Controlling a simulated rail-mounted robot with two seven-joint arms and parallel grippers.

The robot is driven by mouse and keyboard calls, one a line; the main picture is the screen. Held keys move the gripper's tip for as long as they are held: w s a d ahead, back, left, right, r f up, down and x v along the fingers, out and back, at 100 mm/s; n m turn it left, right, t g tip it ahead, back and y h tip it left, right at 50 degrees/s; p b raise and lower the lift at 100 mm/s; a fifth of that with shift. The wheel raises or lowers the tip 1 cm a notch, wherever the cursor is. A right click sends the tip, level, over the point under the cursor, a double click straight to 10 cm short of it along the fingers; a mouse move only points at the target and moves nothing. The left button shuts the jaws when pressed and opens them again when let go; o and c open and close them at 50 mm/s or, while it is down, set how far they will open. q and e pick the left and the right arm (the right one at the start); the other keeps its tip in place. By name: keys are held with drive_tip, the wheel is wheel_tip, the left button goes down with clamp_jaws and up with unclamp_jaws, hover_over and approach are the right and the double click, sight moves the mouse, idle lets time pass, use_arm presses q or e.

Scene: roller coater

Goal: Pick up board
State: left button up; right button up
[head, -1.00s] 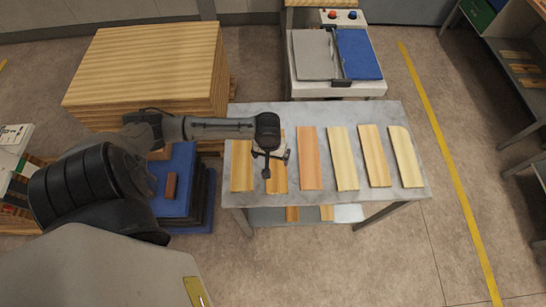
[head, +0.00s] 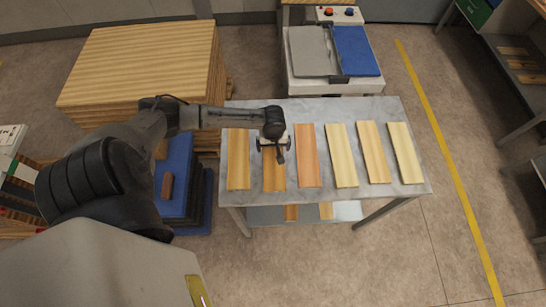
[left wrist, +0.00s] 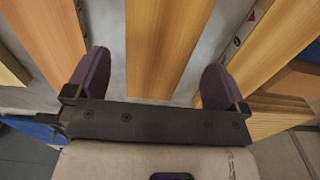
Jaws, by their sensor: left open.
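Several narrow wooden boards lie side by side on a grey marbled table (head: 415,187). My left gripper (head: 273,147) is over the upper part of the second board from the left (head: 274,175). In the left wrist view the open fingers of my left gripper (left wrist: 157,85) stand on either side of that orange-brown board (left wrist: 163,40), with a gap on both sides and nothing held. Neighbouring boards (head: 238,160) and (head: 308,155) lie to its left and right. I cannot tell how high the fingertips are above the table. My right gripper is not seen.
A roller coater (head: 335,55) with a blue panel stands behind the table. A tall plywood stack (head: 140,65) is at the back left, with a blue stack (head: 178,180) in front of it. The floor right of the table is clear, with a yellow line (head: 450,180).

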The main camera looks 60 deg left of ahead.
sight(273, 153)
use_arm(q)
drive_tip(key=shift+s+f, duration=0.1)
drive_tip(key=shift+f, duration=2.45)
drive_tip(key=c, duration=0.7)
drive_tip(key=shift+c, duration=0.5)
drive_tip(key=shift+r, duration=0.1)
